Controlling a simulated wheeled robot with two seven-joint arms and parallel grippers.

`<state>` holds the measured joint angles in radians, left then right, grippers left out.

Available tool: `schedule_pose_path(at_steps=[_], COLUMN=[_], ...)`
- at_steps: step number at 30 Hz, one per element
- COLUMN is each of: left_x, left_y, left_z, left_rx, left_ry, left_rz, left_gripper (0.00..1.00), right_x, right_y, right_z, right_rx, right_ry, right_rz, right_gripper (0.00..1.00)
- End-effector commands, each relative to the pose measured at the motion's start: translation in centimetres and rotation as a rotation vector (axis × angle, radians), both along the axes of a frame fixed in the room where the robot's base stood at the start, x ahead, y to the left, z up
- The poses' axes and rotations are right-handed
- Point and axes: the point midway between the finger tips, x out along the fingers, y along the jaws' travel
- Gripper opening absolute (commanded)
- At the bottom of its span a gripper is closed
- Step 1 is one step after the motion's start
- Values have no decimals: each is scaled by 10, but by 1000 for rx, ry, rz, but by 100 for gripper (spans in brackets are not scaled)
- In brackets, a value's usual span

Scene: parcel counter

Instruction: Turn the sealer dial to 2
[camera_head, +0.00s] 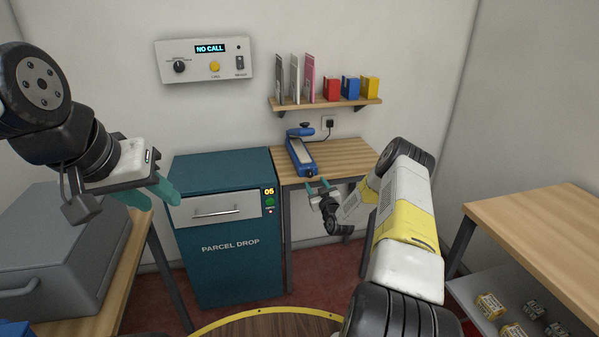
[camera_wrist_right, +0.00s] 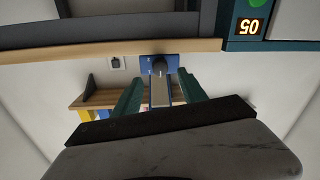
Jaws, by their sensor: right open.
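The sealer (camera_head: 300,156) is a long blue device with a pale top strip and a raised blue arm, lying on the wooden back table. Its dial (camera_head: 309,173) is a small dark knob on the near end. In the right wrist view the dial (camera_wrist_right: 160,68) shows on the blue end face (camera_wrist_right: 146,68), beyond the fingertips; its setting is too small to read. My right gripper (camera_head: 321,186) is open and empty, close in front of the dial; the wrist view shows its green fingers (camera_wrist_right: 160,92) apart, with the dial between their lines. My left gripper (camera_head: 153,196) hangs empty at the left, its fingers apart.
The teal parcel drop cabinet (camera_head: 226,270) stands left of the back table (camera_head: 345,160). A shelf (camera_head: 335,103) with folders and small boxes hangs above. A wall panel (camera_head: 205,60) has its own knob. A grey case (camera_head: 50,250) sits left, a wooden table (camera_head: 540,220) right.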

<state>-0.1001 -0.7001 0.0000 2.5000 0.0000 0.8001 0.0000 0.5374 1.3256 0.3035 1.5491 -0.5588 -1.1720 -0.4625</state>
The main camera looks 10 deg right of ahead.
Motion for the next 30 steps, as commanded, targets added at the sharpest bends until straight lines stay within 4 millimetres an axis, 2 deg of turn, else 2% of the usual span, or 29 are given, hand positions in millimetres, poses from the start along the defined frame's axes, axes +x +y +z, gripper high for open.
schedule_pose_path(at_steps=[3,9,14,21,23,29,30], left_x=[0,0,0,0,0,0,0], left_y=[0,0,0,0,0,0,0], left_z=[0,0,0,0,0,0,0], left_rx=[0,0,0,0,0,0,0], left_ry=[0,0,0,0,0,0,0], left_rz=[0,0,0,0,0,0,0], left_gripper=[36,36,36,36,36,36,36], right_x=[21,47,56,57,57,57,57], right_y=[3,5,5,5,5,5,5], right_z=[0,0,1,1,1,1,1], right_rx=[-1,0,0,0,0,0,0], right_ry=[-2,0,1,1,1,1,1], right_rz=[0,1,1,1,1,1,1], right_gripper=[50,50,50,50,40,0,0])
